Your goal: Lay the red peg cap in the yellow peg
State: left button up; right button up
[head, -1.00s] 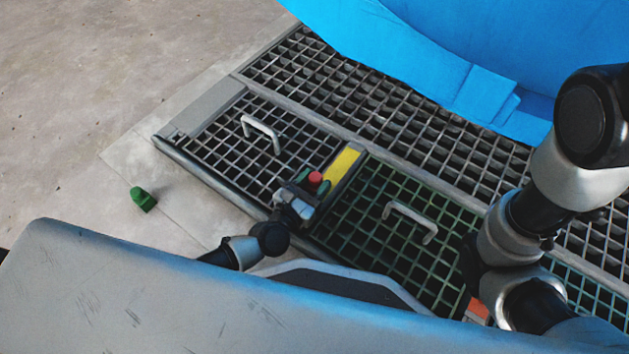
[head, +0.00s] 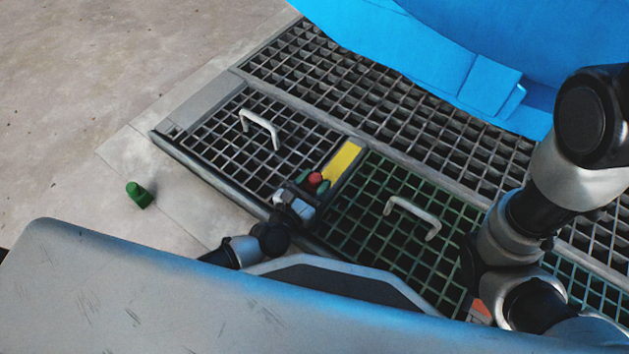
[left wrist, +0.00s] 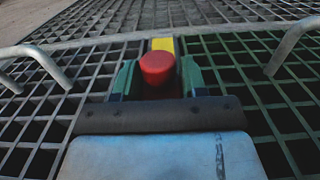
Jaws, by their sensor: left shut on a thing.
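The red peg cap (head: 315,179) is between the green fingers of my left gripper (head: 313,183), which is shut on it. In the left wrist view the red cap (left wrist: 157,68) stands up between the two fingers (left wrist: 157,80), its round top showing and its lower part hidden. A flat yellow strip (head: 342,162) on the bar between two grates is the only yellow thing in view; I cannot tell any peg shape on it. It lies just beyond the cap, up and to the right, and shows behind the cap in the left wrist view (left wrist: 163,44). My right gripper is not in view.
A green cap-like piece (head: 138,195) lies on the concrete at left. A dark grate with a handle (head: 260,128) and a green grate with a handle (head: 412,217) flank the yellow strip. A large blue body (head: 470,50) stands at the back right.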

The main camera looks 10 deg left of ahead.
pick_arm(q)
jog(key=o, duration=1)
jog(key=p+v, duration=0.3)
jog(key=v, duration=0.4)
jog(key=shift+s, duration=0.25)
jog(key=shift+s+a+f, duration=0.1)
